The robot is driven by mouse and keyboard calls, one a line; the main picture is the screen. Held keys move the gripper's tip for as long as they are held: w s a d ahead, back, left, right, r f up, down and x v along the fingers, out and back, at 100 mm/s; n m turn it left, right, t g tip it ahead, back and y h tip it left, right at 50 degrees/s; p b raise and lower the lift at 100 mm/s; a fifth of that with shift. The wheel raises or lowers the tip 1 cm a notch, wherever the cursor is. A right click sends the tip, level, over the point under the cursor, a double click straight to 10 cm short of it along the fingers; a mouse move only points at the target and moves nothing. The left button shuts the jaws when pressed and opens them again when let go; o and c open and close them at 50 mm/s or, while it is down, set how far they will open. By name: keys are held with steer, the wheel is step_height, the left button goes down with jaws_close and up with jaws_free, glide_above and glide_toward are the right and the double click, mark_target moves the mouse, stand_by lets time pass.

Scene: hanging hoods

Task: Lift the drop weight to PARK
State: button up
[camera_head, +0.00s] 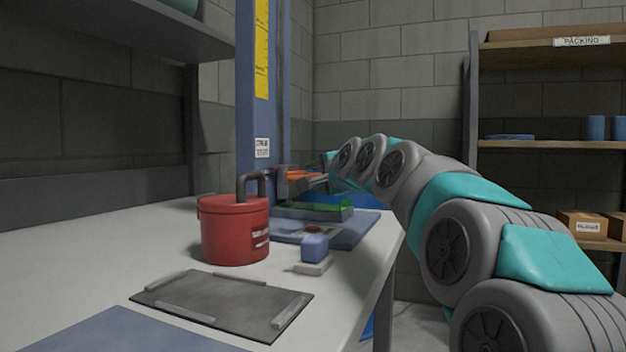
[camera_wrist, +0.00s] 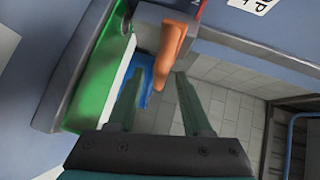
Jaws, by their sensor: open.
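An orange handle (camera_head: 298,175) sticks out from a dark block (camera_head: 284,170) at the blue column (camera_head: 258,100); I take this for the drop weight, low on the column above a green piece (camera_head: 330,207). In the wrist view the orange handle (camera_wrist: 172,50) reaches from the top down between the two dark green fingers of my gripper (camera_wrist: 159,76). The fingers are open, with gaps on both sides of the handle; I see no grip on it. In the head view my gripper is small and partly hidden behind the block. A yellow scale (camera_head: 262,48) runs up the column; no PARK mark is readable.
A red pot (camera_head: 234,232) with a curved grey handle stands on the white bench (camera_head: 120,250), left of the column base. A small blue block (camera_head: 314,248) and a grey plate (camera_head: 215,303) lie in front. Shelves (camera_head: 550,144) stand at the right.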

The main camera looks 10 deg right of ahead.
steer(key=shift+x, duration=0.75)
jaws_close()
steer(key=shift+f, duration=0.1)
stand_by(0.8)
